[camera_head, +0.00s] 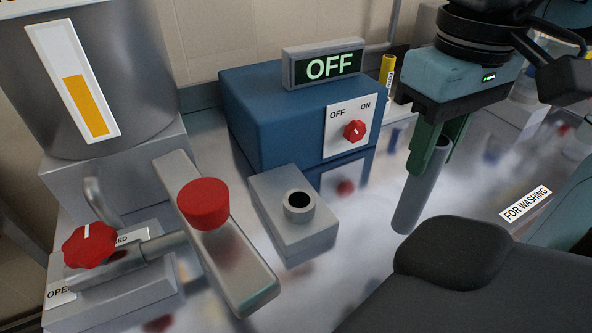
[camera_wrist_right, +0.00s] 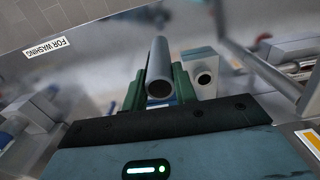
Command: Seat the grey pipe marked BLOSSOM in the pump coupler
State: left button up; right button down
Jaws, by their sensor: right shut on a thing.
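My right gripper (camera_head: 436,160) is shut on a plain grey pipe (camera_head: 416,200). The pipe hangs below the green fingers, slightly tilted, and no BLOSSOM marking is visible on it. In the right wrist view the pipe (camera_wrist_right: 159,72) lies between the green fingers with its open end showing. The pump coupler (camera_head: 275,222) is a grey block with a raised round socket (camera_head: 298,207), which looks empty. It stands to the left of the pipe, apart from it. The coupler (camera_wrist_right: 203,70) also shows in the right wrist view beside the pipe. My left gripper is not in view.
The blue pump box (camera_head: 270,120) stands behind the coupler, with an OFF display (camera_head: 328,66) and red knob (camera_head: 354,130). A lever with a red cap (camera_head: 203,203) and a red valve knob (camera_head: 89,245) stand left. A FOR WASHING label (camera_head: 525,203) lies right.

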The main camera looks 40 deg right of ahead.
jog(key=w+a+f, duration=0.2)
jog(key=w+a, duration=0.1)
jog(key=w, duration=0.4)
jog(key=w+a+f, duration=0.3)
jog(key=w, duration=0.4)
jog(key=shift+w+p, duration=0.3)
jog(key=shift+w, duration=0.05)
jog(key=shift+a, duration=0.1)
jog(key=shift+f, duration=0.2)
jog(key=c, duration=1.1)
grip_release()
jog(key=shift+r, duration=0.1)
notch_tip(320, 180, up, 12)
jog(key=shift+r+p, duration=0.15)
jog(key=shift+p, duration=0.2)
